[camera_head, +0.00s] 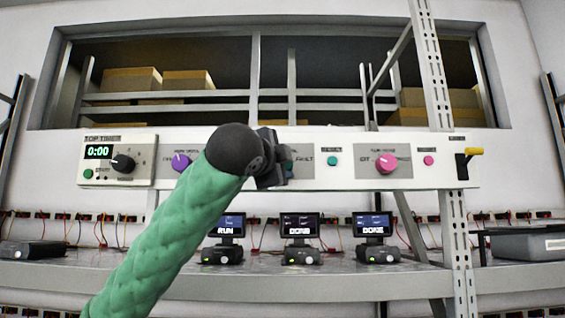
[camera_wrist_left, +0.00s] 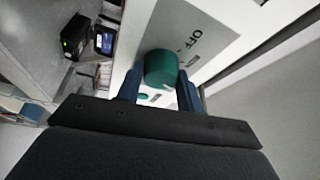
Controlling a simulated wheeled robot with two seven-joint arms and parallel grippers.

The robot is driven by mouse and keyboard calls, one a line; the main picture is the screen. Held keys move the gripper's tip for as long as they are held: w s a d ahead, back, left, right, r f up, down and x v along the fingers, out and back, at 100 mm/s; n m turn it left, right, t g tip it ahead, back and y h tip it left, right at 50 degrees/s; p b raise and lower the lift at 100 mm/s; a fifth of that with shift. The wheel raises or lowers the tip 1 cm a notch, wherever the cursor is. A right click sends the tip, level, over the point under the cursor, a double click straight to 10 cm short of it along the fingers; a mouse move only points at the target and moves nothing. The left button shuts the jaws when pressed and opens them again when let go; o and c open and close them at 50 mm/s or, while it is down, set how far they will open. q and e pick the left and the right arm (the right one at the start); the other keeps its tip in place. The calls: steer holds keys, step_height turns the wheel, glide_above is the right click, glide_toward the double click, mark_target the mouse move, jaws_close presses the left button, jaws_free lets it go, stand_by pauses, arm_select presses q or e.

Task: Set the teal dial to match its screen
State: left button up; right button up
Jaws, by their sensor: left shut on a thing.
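The teal dial (camera_wrist_left: 161,70) sits on the white panel and shows between my left gripper's fingers in the left wrist view. My left gripper (camera_wrist_left: 160,92) is shut on the dial. In the head view my left gripper (camera_head: 283,165) is against the panel, and it and my green arm hide most of the dial. "OFF" is printed beside the dial in the wrist view. Three small screens stand on the shelf below: the left screen (camera_head: 226,225) reads "RUN", the middle screen (camera_head: 299,225) and right screen (camera_head: 372,225) appear to read "DONE". My right gripper is not in view.
The panel (camera_head: 345,177) also carries a purple dial (camera_head: 181,162), a pink dial (camera_head: 385,163), a teal button (camera_head: 332,161), a pink button (camera_head: 428,161) and a yellow-handled switch (camera_head: 468,155). A timer (camera_head: 117,160) reads 0:00 at left. A metal post (camera_head: 458,245) stands at right.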

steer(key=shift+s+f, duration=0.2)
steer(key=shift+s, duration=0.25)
arm_select(q)
steer(key=o, duration=1)
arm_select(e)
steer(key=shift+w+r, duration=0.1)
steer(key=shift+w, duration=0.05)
arm_select(q)
steer(key=shift+s, duration=0.1)
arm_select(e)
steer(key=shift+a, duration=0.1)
arm_select(q)
steer(key=b+v, duration=0.3)
steer(key=v, duration=0.4)
steer(key=shift+s+a, duration=0.15)
steer(key=shift+s, duration=0.1)
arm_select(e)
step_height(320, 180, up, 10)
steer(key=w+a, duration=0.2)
arm_select(q)
steer(key=shift+f, duration=0.1)
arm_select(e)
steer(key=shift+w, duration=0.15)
